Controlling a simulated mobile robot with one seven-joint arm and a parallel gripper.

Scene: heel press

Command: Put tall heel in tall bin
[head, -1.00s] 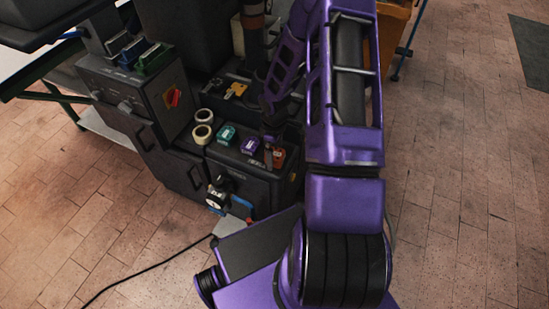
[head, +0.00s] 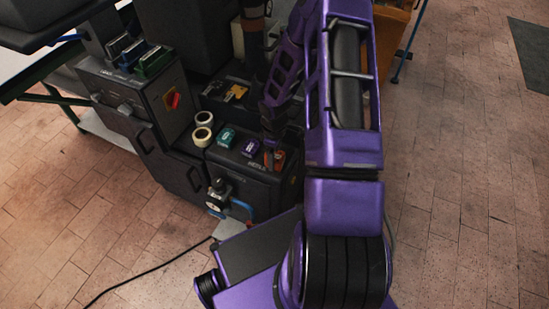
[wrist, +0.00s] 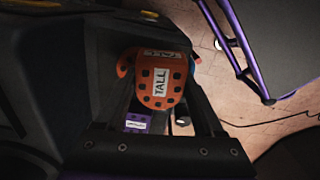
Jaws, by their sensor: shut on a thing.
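The tall heel is an orange-red block (wrist: 161,88) with dark dots and a white label reading TALL. In the wrist view it sits between the fingers of my gripper (wrist: 163,98), which is shut on it. In the head view the orange heel (head: 279,158) is at the front right of the dark machine top, partly hidden by my gripper (head: 271,151). I cannot tell whether it still touches that top. I cannot make out a bin marked tall in either view.
A purple block (head: 250,148) and a teal block (head: 226,138) stand left of the heel on the dark machine top (head: 215,152). Tape rolls (head: 202,136) lie further left. A black knob and blue hose (head: 240,207) are on the front.

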